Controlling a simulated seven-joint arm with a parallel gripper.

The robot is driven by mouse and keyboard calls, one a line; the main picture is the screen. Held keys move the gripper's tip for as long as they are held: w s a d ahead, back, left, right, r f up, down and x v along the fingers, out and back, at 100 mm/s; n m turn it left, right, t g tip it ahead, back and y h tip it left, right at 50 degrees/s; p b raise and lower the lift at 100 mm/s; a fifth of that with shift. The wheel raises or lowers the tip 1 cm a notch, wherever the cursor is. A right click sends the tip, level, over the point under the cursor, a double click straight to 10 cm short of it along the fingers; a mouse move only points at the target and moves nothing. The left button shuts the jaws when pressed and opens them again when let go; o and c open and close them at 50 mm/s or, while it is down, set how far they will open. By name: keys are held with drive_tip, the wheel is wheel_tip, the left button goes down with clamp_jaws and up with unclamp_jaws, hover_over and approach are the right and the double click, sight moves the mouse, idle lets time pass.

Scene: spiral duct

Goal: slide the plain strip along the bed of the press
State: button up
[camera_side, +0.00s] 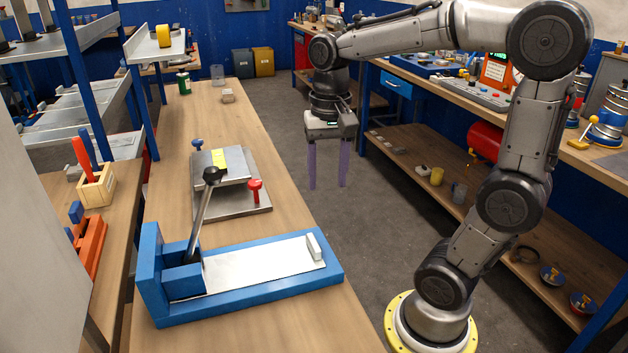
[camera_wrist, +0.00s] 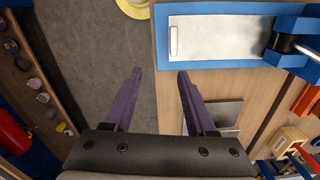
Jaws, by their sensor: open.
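The press (camera_side: 245,300) is a blue frame on the wooden bench with a black-knobbed lever (camera_side: 201,215) at its left end. The plain strip (camera_side: 255,266) is a flat silvery sheet lying on the press bed, with a small pale upright block (camera_side: 314,246) at its right end. In the wrist view, the strip (camera_wrist: 220,38) and the blue press frame (camera_wrist: 160,30) are at the top right. My gripper (camera_side: 328,167) hangs open and empty above the aisle, beyond and right of the press, pointing down. Its purple fingers (camera_wrist: 160,75) are apart and touch nothing.
A grey plate fixture (camera_side: 225,175) with a yellow patch, a red knob (camera_side: 255,190) and a blue knob stands on the bench behind the press. A shelf rack (camera_side: 80,60) is at the left.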

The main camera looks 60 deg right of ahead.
sight(313, 242)
drive_tip(key=a, duration=0.1)
drive_tip(key=w+a+n, duration=0.1)
drive_tip(key=a, duration=0.1)
drive_tip(key=shift+w+n, duration=0.2)
drive_tip(key=shift+n, duration=0.1)
drive_tip(key=shift+f, duration=0.1)
wheel_tip(313, 242, down, 14)
drive_tip(key=shift+r, duration=0.1)
idle(0.5)
clamp_jaws()
idle(1.3)
unclamp_jaws()
